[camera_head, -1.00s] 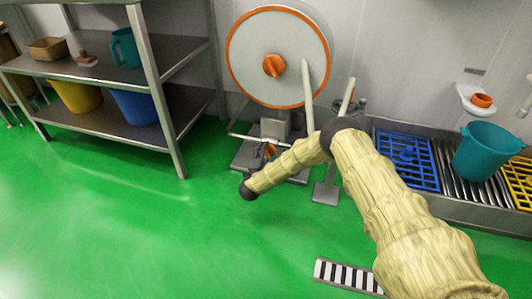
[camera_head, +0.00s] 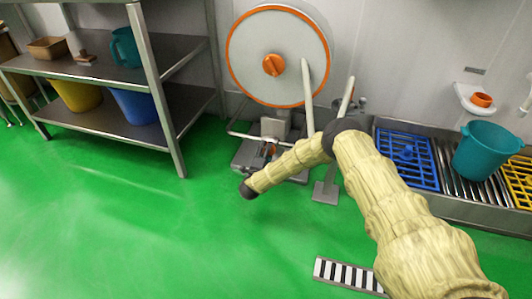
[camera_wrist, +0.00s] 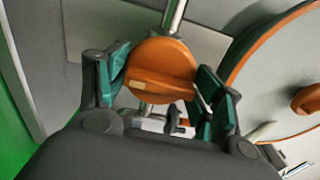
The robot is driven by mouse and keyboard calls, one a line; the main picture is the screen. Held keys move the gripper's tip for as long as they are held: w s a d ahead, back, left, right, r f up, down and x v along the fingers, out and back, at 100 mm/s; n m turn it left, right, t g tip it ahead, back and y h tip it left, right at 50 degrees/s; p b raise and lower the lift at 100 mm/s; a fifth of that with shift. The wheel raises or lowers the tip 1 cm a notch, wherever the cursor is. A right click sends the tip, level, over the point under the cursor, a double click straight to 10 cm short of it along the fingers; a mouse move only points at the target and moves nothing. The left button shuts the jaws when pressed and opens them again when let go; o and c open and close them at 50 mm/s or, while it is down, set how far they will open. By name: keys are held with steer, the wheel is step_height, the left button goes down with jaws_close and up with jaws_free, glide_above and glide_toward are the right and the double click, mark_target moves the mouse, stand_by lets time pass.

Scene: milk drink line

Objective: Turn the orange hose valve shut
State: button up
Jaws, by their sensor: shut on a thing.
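The orange hose valve (camera_wrist: 160,72) is a round knob with a raised bar across it, on a metal pipe. In the wrist view it sits between the green-padded fingers of my gripper (camera_wrist: 162,85), which is shut on it from both sides. In the head view the valve is low in front of the hose reel, where my arm's end and the fittings make it hard to make out. The bar lies nearly level in the wrist view, tilted slightly down to the right.
The hose reel (camera_head: 245,62) with an orange rim stands above the valve by the wall. A steel shelf (camera_head: 115,128) with tubs is at the left. A trough with blue grating (camera_head: 420,178) and a teal bucket (camera_head: 486,150) is at the right.

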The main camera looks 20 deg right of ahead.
steer(key=shift+d, duration=0.15)
steer(key=o, duration=0.9)
steer(key=v, duration=1.2)
